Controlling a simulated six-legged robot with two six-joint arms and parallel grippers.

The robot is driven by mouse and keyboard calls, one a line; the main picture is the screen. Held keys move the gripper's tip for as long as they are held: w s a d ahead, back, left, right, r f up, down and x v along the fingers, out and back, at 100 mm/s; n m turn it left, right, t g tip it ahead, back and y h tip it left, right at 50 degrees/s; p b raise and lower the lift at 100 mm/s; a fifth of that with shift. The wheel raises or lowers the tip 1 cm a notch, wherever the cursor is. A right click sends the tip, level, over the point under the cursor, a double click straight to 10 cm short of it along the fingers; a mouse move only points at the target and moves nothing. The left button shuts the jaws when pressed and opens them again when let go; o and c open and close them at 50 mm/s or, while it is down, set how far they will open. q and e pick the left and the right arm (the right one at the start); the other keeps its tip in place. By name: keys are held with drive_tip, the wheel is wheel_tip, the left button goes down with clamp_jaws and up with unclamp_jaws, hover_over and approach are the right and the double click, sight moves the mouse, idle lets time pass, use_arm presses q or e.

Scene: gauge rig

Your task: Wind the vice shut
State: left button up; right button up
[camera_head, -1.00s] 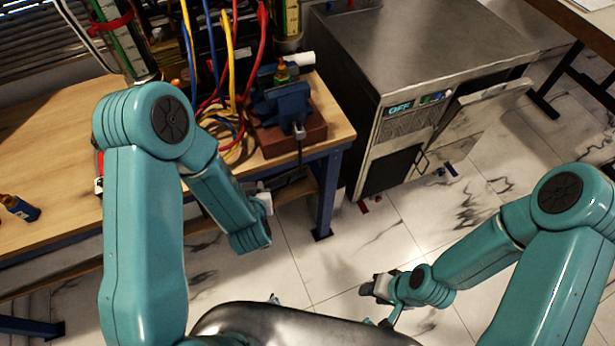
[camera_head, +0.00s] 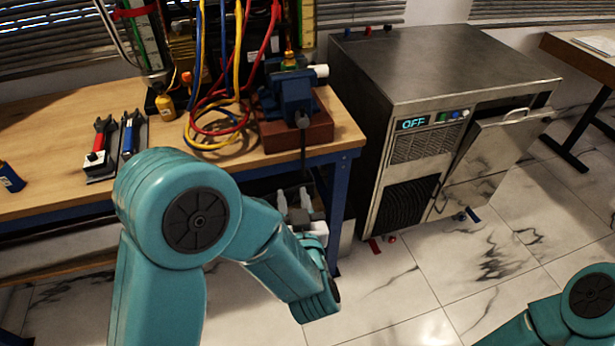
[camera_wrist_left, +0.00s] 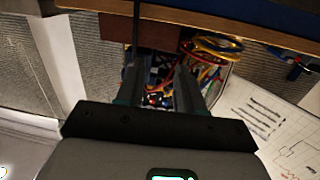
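The blue vice (camera_head: 289,95) stands on a red-brown block at the right front corner of the workbench. Its dark handle bar (camera_head: 303,150) hangs down in front of the bench edge. My left gripper (camera_head: 293,200) is below the bench edge, under the handle, with its two fingers pointing up and apart. In the left wrist view the left gripper (camera_wrist_left: 158,75) shows open, with nothing seen between its fingers. A thin dark upright bar there, perhaps the handle, lies near the left finger. I cannot tell whether they touch. My right gripper is out of view.
A metal cabinet (camera_head: 440,70) reading OFF, its front door open, stands right of the workbench (camera_head: 60,190). Looped cables (camera_head: 215,125) lie left of the vice. Wrenches (camera_head: 100,148) lie on the bench's left.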

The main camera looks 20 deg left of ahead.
use_arm(q)
drive_tip(key=d+f+t+b, duration=0.1)
drive_tip(key=d+b, duration=0.2)
drive_tip(key=h, duration=0.1)
approach(303, 152)
drive_tip(key=shift+m, duration=0.3)
drive_tip(key=x, duration=0.8)
clamp_jaws()
idle(1.0)
